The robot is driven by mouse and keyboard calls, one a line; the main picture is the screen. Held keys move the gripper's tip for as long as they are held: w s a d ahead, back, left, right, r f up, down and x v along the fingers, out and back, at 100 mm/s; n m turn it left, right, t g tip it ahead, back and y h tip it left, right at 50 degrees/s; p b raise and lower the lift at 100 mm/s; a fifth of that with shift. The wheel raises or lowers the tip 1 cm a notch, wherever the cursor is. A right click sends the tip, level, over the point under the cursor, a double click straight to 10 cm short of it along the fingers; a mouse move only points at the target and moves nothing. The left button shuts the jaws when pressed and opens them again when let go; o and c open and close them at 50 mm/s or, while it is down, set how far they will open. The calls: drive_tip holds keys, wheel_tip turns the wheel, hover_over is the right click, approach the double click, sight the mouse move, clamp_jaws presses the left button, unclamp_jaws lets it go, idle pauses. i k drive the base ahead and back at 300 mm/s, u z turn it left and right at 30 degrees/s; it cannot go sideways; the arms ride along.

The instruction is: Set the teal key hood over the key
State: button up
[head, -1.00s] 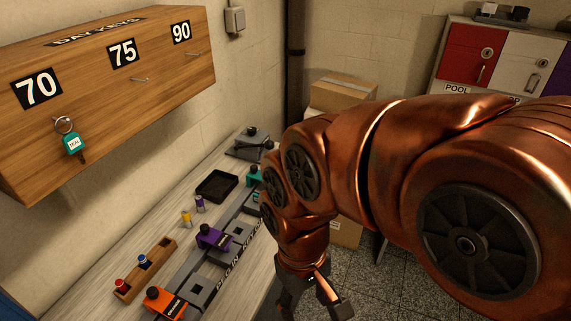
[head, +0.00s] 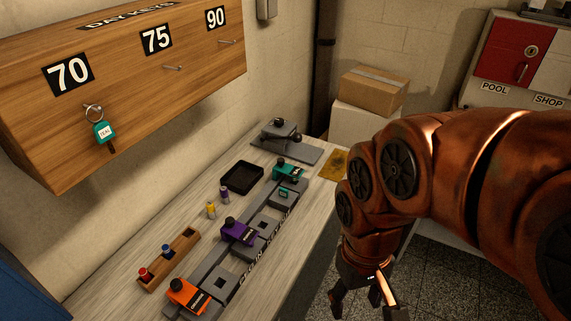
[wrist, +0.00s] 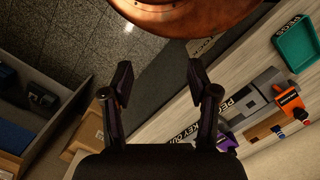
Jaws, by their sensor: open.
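The teal key hood (head: 288,170) sits at the far end of the grey rail on the bench, with a dark knob on it. A small teal piece (head: 285,192) shows just in front of it on the rail; I cannot tell if this is a key. A key with a teal tag (head: 104,132) hangs from the hook under 70 on the wooden board. My gripper (head: 363,303) is open and empty, beyond the bench's right edge and apart from the hood. In the wrist view my gripper (wrist: 161,84) shows spread fingers with nothing between; the teal hood is not seen there.
Purple (head: 239,231) and orange (head: 188,296) hoods sit along the rail. A black tray (head: 242,178), small coloured pegs and a wooden holder (head: 158,272) lie left of it. A grey fixture (head: 281,130) stands at the far end. A teal tray (wrist: 278,51) shows in the wrist view.

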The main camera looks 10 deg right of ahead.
sight(281, 167)
drive_tip(key=k, duration=0.5)
drive_tip(key=z, duration=0.95)
drive_tip(key=i, duration=0.8)
drive_tip(key=u, duration=2.1)
